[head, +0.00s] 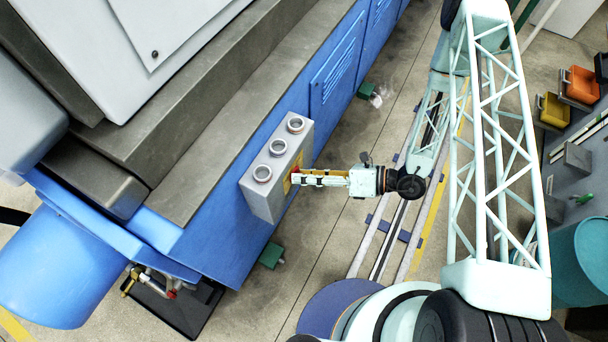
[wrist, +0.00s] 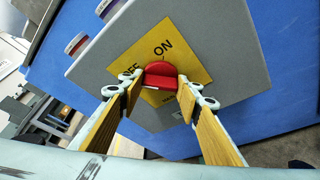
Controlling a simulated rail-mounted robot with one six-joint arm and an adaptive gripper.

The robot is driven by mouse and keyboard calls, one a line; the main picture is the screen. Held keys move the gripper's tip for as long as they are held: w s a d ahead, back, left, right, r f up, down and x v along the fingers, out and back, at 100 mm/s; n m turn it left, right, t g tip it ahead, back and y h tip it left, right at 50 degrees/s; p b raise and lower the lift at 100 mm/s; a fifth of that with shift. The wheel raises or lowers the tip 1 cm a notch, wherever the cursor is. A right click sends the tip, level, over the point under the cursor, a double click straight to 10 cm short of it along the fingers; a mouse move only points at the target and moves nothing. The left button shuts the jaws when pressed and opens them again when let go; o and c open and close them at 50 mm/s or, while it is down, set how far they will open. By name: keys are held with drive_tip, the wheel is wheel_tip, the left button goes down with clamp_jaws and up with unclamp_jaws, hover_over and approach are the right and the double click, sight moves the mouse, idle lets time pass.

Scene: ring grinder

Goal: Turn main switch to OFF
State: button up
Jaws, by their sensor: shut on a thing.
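The main switch is a red knob (wrist: 160,74) on a yellow plate (wrist: 185,55) marked ON and OFF, on the face of a grey control box (wrist: 105,62). In the wrist view ON is printed above the knob and OFF to its upper left. My gripper (wrist: 158,86) has its two wood-coloured fingers on either side of the knob, shut on it. I cannot tell exactly which mark the knob points to. In the head view my gripper (head: 298,178) reaches the right face of the box (head: 262,200), and the knob is mostly hidden.
The box sits on the side of a blue machine (head: 230,235) and has several round fittings (head: 278,147) on top. Floor rails (head: 385,240) run beside the machine. Orange and yellow bins (head: 578,85) stand at the right. The floor between is mostly clear.

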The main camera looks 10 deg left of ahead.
idle(0.4)
drive_tip(key=o, duration=0.8)
drive_tip(key=shift+o, duration=0.2)
drive_tip(key=shift+d+r, duration=0.1)
drive_tip(key=shift+d, duration=0.15)
drive_tip(key=v, duration=1.1)
drive_tip(key=shift+d, duration=0.2)
drive_tip(key=shift+s+r, duration=0.1)
drive_tip(key=shift+r, duration=0.05)
drive_tip(key=shift+r, duration=0.15)
idle(0.6)
